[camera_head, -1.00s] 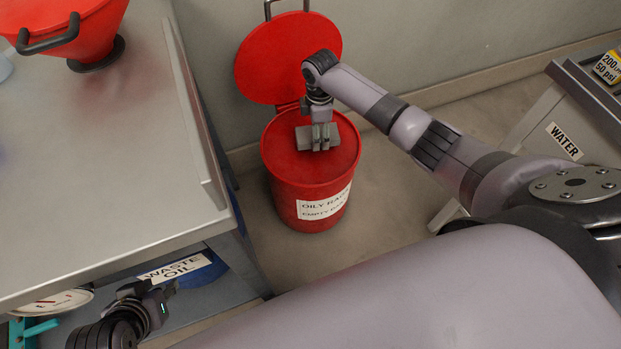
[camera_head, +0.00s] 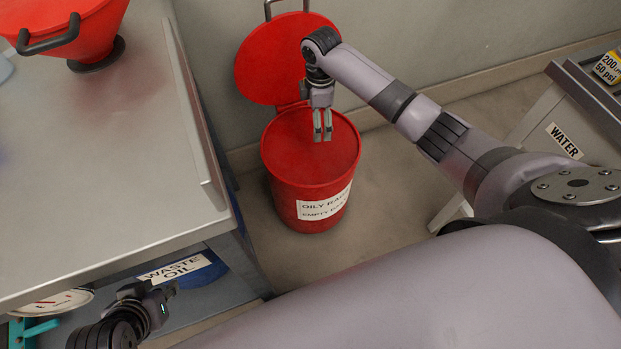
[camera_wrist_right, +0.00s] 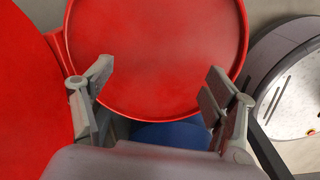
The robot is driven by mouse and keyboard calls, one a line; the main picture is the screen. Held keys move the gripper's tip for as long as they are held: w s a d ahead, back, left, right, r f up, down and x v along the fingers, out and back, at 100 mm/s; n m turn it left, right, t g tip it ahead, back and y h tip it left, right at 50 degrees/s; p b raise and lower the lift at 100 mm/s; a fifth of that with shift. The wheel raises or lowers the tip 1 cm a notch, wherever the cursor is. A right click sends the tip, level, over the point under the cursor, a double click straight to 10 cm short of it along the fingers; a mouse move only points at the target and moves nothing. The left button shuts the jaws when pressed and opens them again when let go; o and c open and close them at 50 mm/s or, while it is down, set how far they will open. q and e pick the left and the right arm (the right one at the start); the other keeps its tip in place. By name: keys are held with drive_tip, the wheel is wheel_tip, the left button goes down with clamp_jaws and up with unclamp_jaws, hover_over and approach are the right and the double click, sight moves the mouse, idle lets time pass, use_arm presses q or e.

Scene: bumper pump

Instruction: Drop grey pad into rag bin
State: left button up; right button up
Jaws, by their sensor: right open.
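The red rag bin (camera_head: 310,180) stands on the floor with its round lid (camera_head: 270,70) tipped open behind it. Its label is partly legible as "OILY RAGS". My right gripper (camera_head: 322,137) hangs fingers-down over the bin's mouth, open and empty. In the right wrist view, my right gripper (camera_wrist_right: 155,95) has its fingers wide apart, with the bin (camera_wrist_right: 155,50) beyond them. The grey pad is not visible in either current view; whether it lies in the bin I cannot see. My left gripper (camera_head: 163,296) is at the lower left, its jaws unclear.
A metal-topped bench (camera_head: 100,150) stands left of the bin, with a red funnel-like container (camera_head: 80,30) on it. A "WASTE OIL" label (camera_head: 175,268) shows below its edge. A grey unit marked "WATER" (camera_head: 565,140) stands at right. Some floor right of the bin is clear.

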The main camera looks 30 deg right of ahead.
wheel_tip(320, 180, up, 7)
drive_tip(key=shift+f, duration=0.2)
idle(0.4)
